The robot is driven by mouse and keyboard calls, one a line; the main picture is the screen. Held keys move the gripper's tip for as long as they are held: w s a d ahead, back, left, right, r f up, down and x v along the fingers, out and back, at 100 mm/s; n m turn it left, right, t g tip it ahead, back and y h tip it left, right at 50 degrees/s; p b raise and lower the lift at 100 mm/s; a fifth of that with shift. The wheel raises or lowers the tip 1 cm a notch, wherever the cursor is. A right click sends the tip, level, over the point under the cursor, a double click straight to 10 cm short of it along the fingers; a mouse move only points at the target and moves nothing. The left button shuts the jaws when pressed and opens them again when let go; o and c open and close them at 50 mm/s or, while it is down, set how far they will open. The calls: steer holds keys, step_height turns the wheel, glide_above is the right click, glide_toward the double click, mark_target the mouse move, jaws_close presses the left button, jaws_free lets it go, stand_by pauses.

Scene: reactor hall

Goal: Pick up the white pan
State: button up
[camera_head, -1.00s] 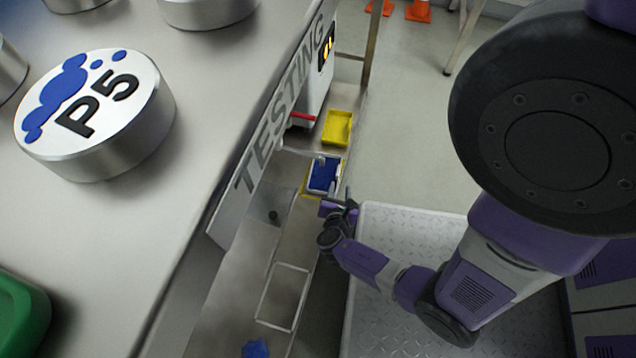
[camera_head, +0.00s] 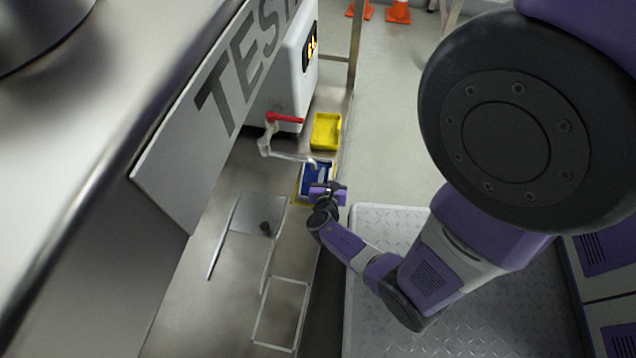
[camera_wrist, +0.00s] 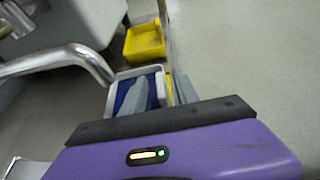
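A small pan with a whitish rim and blue inside (camera_head: 305,181) sits on the metal counter below the faucet. I take it for the white pan; in the wrist view its pale rim (camera_wrist: 128,74) shows clearly, with a yellow edge at its right. My gripper (camera_head: 325,186) is at the pan's near right side in the head view. In the wrist view my gripper (camera_wrist: 160,92) has its two grey fingers apart, one over the pan's inside and one outside its right wall. They appear to straddle that wall. Whether they touch it cannot be told.
A yellow tray (camera_head: 326,131) lies just beyond the pan. A curved metal faucet (camera_head: 290,155) with a red handle (camera_head: 286,119) reaches in from the left. A white machine (camera_head: 299,75) stands behind.

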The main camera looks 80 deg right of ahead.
steer(key=shift+d, duration=0.15)
jaws_close()
stand_by(1.4)
